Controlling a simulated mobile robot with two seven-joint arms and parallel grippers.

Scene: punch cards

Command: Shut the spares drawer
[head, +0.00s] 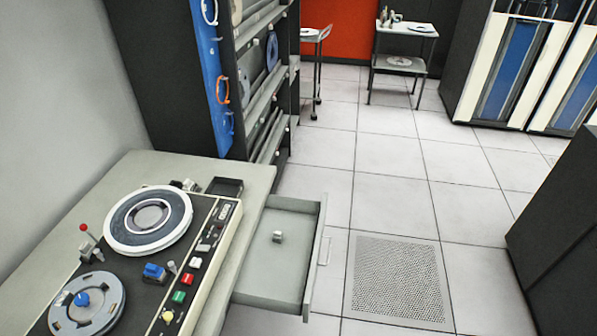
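A grey drawer (264,275) is pulled out from the right side of the light grey desk (250,180) in the head view. I see no label on the drawer. Neither of my grippers shows in the head view.
A tape deck (130,260) with two reels and coloured buttons covers the desk top. A tall dark rack (245,75) stands behind the desk. Tiled floor (390,200) with a perforated tile (397,278) is clear right of the drawer. A dark cabinet (560,230) stands at the right.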

